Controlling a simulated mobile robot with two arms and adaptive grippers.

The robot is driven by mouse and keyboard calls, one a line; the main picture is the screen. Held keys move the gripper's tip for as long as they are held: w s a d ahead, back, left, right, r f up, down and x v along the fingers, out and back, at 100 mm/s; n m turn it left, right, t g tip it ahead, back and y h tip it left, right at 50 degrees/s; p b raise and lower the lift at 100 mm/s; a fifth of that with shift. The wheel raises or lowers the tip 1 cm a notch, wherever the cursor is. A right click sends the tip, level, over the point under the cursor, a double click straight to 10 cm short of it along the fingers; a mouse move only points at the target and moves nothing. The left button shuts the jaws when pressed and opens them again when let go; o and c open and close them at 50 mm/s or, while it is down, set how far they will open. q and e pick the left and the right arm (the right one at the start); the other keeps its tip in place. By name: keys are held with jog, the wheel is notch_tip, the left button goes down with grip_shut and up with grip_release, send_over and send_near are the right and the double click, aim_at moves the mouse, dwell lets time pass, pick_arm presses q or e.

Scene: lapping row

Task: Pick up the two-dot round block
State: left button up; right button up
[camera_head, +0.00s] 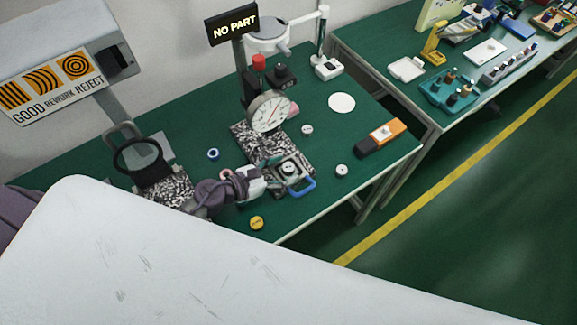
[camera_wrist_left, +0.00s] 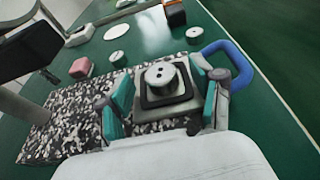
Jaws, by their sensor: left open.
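The two-dot round block (camera_wrist_left: 161,77) is a pale grey disc with two dark dots on top. It sits upright in a dark square frame on a metal block (camera_wrist_left: 180,106) over the speckled granite base; in the head view the round block (camera_head: 289,168) is small beside my gripper. My left gripper (camera_wrist_left: 168,96) is open, with teal-padded fingers on either side of the metal block and the round block between them, apart from the pads as far as I can see. It also shows in the head view (camera_head: 272,172). My right gripper is not in view.
A dial gauge (camera_head: 268,112) stands on the granite base (camera_head: 246,137) behind the block. A blue handle (camera_head: 302,188) curves beside the right finger.

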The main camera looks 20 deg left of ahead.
pick_arm(q)
grip_shut()
